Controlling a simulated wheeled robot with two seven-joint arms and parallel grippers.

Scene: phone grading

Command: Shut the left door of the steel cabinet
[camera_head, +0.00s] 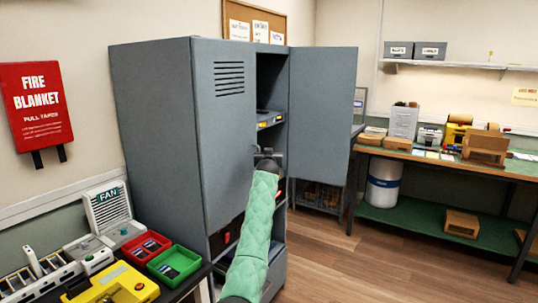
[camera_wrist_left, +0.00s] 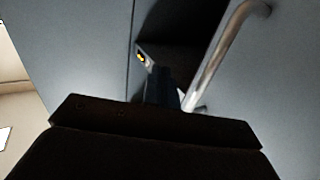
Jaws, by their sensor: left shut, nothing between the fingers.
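The grey steel cabinet (camera_head: 150,130) stands left of centre. Its left door (camera_head: 222,130), with vent slots, lies across the left part of the front; I cannot tell whether it is fully flush. The right door (camera_head: 322,120) stands wide open. A dark opening with shelves shows between the doors. My left gripper (camera_head: 267,155), on a green-sleeved arm, is at the left door's free edge, in front of the opening. In the left wrist view its shut fingers (camera_wrist_left: 162,88) are beside a silver bar handle (camera_wrist_left: 222,50); contact is unclear. My right gripper is out of view.
A table at lower left holds a red tray (camera_head: 146,248), a green tray (camera_head: 174,264) and a yellow case (camera_head: 110,288). A workbench (camera_head: 430,160) with boxes stands at the right. The wooden floor (camera_head: 360,265) between is clear.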

